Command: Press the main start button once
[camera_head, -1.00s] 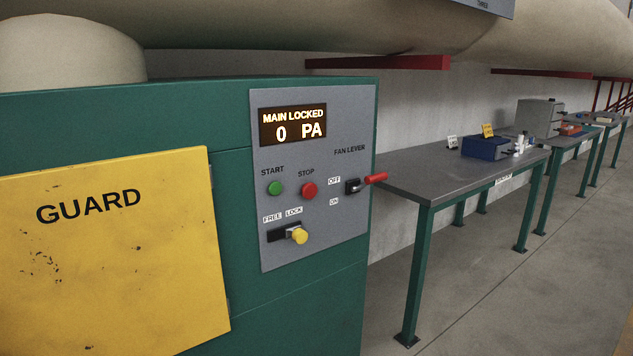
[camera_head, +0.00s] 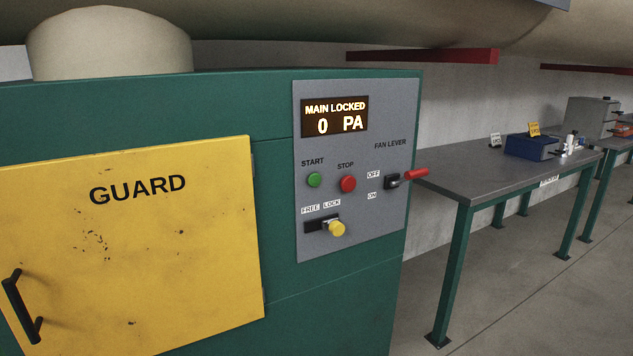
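The green start button (camera_head: 314,180) sits under the word START on the grey control panel (camera_head: 385,115) of the green cabinet. The red stop button (camera_head: 348,184) is just to its right. The display (camera_head: 334,118) above reads MAIN LOCKED, 0 PA. The yellow knob (camera_head: 336,228) of the FREE/LOCK slide is at the LOCK end. The fan lever (camera_head: 415,174) with a red handle points right, beside the OFF label. Neither of my grippers is in view.
The yellow GUARD door (camera_head: 150,250) with a black handle (camera_head: 20,308) is shut at the left. A grey table (camera_head: 465,182) with green legs stands right of the cabinet, bearing a blue box (camera_head: 530,147). The floor (camera_head: 540,300) at the lower right is clear.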

